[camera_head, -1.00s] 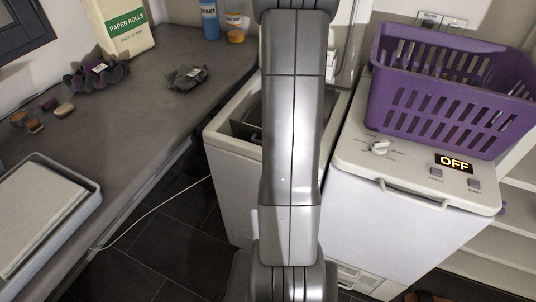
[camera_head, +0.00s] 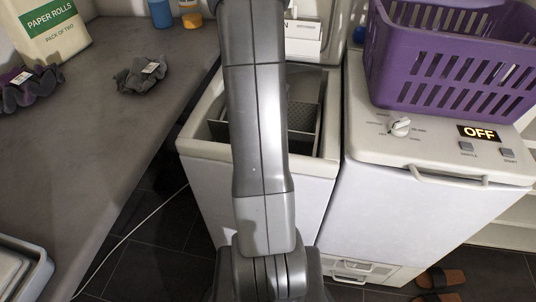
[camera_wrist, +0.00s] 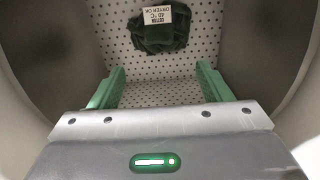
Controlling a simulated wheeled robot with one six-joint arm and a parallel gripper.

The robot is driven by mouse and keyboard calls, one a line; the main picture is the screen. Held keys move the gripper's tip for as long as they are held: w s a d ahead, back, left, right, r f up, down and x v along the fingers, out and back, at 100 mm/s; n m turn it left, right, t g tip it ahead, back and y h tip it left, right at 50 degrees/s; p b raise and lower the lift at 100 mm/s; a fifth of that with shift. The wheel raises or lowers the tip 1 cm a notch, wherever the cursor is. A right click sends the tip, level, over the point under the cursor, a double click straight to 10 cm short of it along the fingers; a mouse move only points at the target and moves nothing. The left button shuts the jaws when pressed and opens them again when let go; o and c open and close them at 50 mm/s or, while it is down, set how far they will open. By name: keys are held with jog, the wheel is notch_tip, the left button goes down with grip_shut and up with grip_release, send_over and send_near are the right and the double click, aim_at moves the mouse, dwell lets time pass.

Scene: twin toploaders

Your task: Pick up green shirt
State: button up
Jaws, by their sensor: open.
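The green shirt (camera_wrist: 160,35) shows in the wrist view as a dark green crumpled bundle with a white care label on it. It lies against the perforated light surface (camera_wrist: 205,60) inside a drum or tub. My gripper (camera_wrist: 160,82) is open, with its two green fingers apart and nothing between them. The shirt is beyond the fingertips, apart from them. In the head view my arm hides part of the open toploader (camera_head: 312,155); the gripper and the shirt do not show there.
A closed toploader (camera_head: 420,165) with an "OFF" display stands to the right, with a purple basket (camera_head: 450,60) on top. A grey counter (camera_head: 95,150) on the left holds dark scrunched items (camera_head: 140,75) and a paper rolls pack (camera_head: 50,35). Slippers (camera_head: 440,280) lie on the floor.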

jog(key=f+b, duration=0.1)
jog(key=f, duration=1.2)
jog(key=shift+s+b, duration=0.2)
jog(key=shift+b, duration=0.2)
jog(key=c, duration=1.4)
